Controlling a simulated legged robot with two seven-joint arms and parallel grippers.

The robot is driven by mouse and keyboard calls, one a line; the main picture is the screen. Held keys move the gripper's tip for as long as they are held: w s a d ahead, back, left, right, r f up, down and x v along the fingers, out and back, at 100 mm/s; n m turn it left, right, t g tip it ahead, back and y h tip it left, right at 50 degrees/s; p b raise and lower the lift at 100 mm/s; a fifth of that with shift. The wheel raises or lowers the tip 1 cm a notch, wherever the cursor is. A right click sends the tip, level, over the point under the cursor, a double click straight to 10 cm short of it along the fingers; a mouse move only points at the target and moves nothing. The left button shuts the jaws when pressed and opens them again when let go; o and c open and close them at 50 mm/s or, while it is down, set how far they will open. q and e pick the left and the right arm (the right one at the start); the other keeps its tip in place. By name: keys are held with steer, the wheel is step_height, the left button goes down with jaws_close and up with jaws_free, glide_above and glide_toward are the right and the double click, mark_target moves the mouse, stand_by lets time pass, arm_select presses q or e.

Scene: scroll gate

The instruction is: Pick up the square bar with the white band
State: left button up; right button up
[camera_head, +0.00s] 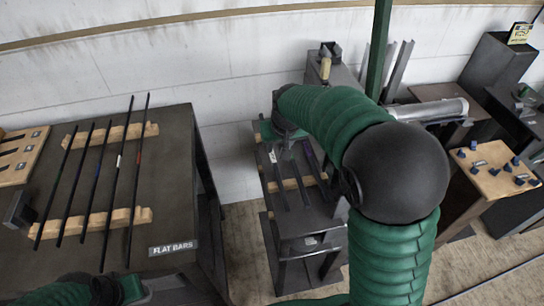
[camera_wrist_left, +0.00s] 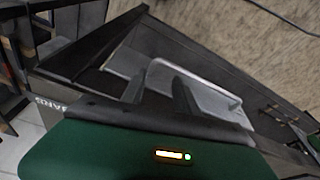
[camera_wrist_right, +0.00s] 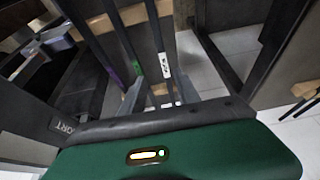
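In the head view my right arm hides part of the rack. My left gripper (camera_wrist_left: 160,92) is open and empty, over a bench with a pale metal tray.
The left table (camera_head: 170,200), labelled FLAT BARS, holds several thin bars on wooden rests, one with its own white mark (camera_head: 118,160). A green post (camera_head: 378,50) stands behind my right arm. A wooden-topped stand (camera_head: 495,180) with small blue parts is at right.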

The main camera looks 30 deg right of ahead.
mark_target(272, 155)
steer(key=x, duration=0.3)
steer(key=shift+w+a+f, duration=0.2)
steer(key=shift+w, duration=0.1)
steer(key=b+x, duration=0.1)
steer(key=x, duration=0.3)
steer(key=shift+w+f, duration=0.5)
steer(key=shift+f, duration=0.05)
steer(key=shift+s+a+r, duration=0.1)
steer(key=shift+r, duration=0.05)
steer(key=shift+c, duration=0.9)
jaws_close()
